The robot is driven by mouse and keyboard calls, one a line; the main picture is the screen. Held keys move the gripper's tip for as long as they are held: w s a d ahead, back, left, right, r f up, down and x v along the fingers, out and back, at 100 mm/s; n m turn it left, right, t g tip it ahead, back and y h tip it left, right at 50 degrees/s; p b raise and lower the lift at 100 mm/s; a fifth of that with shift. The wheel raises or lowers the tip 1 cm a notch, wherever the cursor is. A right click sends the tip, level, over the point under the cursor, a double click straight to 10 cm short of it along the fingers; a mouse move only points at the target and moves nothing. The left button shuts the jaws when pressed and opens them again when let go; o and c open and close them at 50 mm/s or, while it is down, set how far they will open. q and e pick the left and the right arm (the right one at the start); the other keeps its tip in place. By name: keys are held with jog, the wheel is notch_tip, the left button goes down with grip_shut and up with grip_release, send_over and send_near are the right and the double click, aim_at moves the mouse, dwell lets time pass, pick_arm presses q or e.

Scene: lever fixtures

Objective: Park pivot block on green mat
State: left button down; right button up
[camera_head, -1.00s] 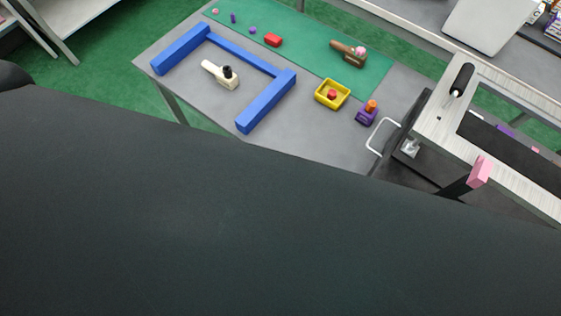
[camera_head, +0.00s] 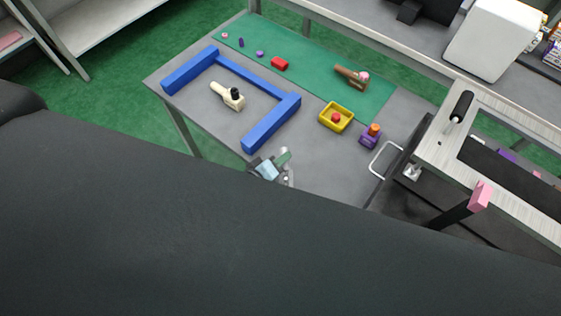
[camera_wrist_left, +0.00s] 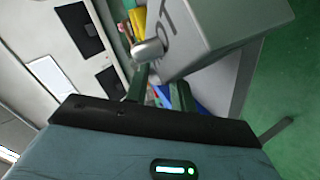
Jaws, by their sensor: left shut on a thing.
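A grey block with dark letters ending in "OT" (camera_wrist_left: 225,32), which I take as the pivot block, fills the upper middle of the left wrist view. A rounded pale knob (camera_wrist_left: 148,49) projects from it at my fingertips. My left gripper (camera_wrist_left: 158,76) is shut on this block. In the head view, my left gripper (camera_head: 275,164) is low at the table's near edge, right of the blue frame; the block is hard to make out there. The green mat (camera_head: 318,72) lies along the table's far side. My right gripper is not in view.
A yellow tray (camera_head: 350,117) and purple block (camera_head: 370,137) stand right. The mat carries a red block (camera_head: 280,63) and a brown piece (camera_head: 350,76), with bare green between.

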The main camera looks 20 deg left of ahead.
pick_arm(q)
jog(key=f, duration=0.1)
jog(key=w+f+b, duration=0.1)
jog(key=f, duration=0.1)
jog(key=shift+f, duration=0.3)
jog(key=shift+w, duration=0.1)
jog(key=shift+f, duration=0.1)
jog(key=c, duration=1.5)
grip_release()
jog(key=shift+o, duration=0.2)
